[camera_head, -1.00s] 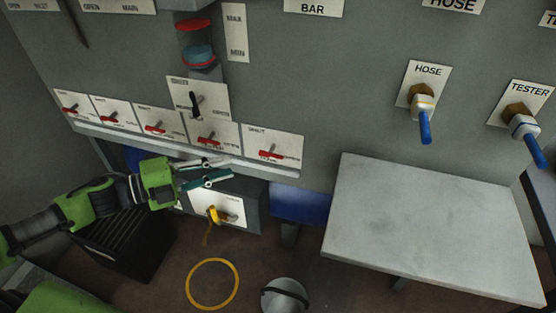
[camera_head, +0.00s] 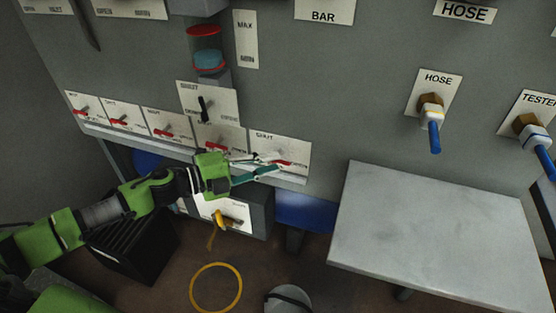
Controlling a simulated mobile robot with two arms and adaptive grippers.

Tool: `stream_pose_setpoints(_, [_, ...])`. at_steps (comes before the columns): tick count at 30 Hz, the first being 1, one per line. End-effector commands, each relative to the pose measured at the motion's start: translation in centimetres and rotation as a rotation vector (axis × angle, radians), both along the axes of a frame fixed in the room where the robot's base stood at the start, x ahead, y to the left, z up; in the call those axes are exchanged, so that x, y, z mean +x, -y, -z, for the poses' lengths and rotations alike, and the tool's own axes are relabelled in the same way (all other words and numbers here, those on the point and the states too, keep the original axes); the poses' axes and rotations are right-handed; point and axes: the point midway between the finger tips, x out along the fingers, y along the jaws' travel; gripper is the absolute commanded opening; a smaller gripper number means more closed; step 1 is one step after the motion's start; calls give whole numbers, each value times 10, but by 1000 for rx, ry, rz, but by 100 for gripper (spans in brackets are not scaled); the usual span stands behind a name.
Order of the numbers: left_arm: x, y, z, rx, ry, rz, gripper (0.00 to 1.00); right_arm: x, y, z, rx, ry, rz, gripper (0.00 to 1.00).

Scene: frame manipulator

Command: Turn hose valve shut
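The valve labelled HOSE (camera_head: 433,118) is on the grey wall panel at right. It has a brass body, a white collar and a blue handle that points down. My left gripper (camera_head: 268,163) reaches in from the left, far from that valve. Its two fingers are apart, with their tips in front of the rightmost plate of the red-lever row (camera_head: 281,148). The red lever there shows close by the tips; I cannot tell whether they touch. My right gripper is not in view.
A similar valve labelled TESTER (camera_head: 533,128) is at the right edge. A pale table (camera_head: 440,230) stands below the valves. A grey box with a yellow-handled valve (camera_head: 221,218) is below my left gripper. A yellow ring (camera_head: 216,288) lies on the floor.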

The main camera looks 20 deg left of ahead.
Motion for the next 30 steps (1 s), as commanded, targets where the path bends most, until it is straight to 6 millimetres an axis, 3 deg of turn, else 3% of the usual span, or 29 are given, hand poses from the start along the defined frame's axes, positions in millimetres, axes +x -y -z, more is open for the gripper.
stream_pose_setpoints(7, [17,18,3,0,1,-1,19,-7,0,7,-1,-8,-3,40])
stream_pose_setpoints(18, [19,21,4,0,0,0,19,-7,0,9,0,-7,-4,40])
stream_pose_setpoints(21, [19,21,4,0,0,0,0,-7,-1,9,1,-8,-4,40])
stream_pose_setpoints(30, [19,21,5,-5,-1,0,0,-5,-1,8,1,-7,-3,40])
